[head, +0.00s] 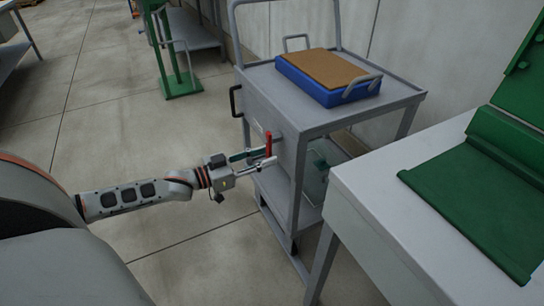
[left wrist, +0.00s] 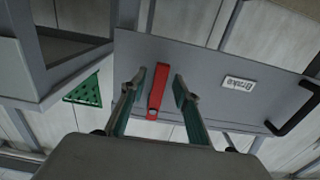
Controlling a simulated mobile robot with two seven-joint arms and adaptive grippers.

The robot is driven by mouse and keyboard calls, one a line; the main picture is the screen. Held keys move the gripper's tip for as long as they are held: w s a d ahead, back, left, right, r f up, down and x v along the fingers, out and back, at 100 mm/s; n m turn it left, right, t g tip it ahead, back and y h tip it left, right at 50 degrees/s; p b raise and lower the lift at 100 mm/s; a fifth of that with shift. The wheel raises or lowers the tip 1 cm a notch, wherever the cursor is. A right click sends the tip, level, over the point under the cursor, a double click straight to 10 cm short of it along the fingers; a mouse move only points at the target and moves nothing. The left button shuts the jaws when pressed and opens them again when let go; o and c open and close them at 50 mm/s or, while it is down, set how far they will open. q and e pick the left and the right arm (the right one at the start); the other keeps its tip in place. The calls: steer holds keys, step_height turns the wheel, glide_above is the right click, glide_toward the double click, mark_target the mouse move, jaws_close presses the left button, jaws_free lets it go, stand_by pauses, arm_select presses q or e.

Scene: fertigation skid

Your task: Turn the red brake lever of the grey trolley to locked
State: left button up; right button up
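The grey trolley (head: 258,98) stands in the middle of the head view. Its red brake lever (head: 268,143) is on the side panel facing my left arm and looks roughly upright there. In the left wrist view the red lever (left wrist: 156,92) lies between the two fingers of my left gripper (head: 261,160). The fingers of this gripper (left wrist: 159,80) are open, one on each side of the lever, with a gap visible on both sides. A white label (left wrist: 238,85) reading "Brake" appears upside down beside the lever. My right gripper is not in view.
A black handle (head: 235,101) sits on the trolley panel. A blue crate (head: 320,88) with a brown top lies on the trolley. A light grey bench (head: 385,205) with green parts (head: 470,190) stands close at right. A green stand (head: 180,84) is behind. Floor at left is clear.

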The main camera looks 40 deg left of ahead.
arm_select(q)
steer(key=shift+x, duration=0.95)
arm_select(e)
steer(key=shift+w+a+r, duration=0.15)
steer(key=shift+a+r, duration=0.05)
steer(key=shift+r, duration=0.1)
arm_select(q)
jaws_close()
steer(key=shift+d+r, duration=0.1)
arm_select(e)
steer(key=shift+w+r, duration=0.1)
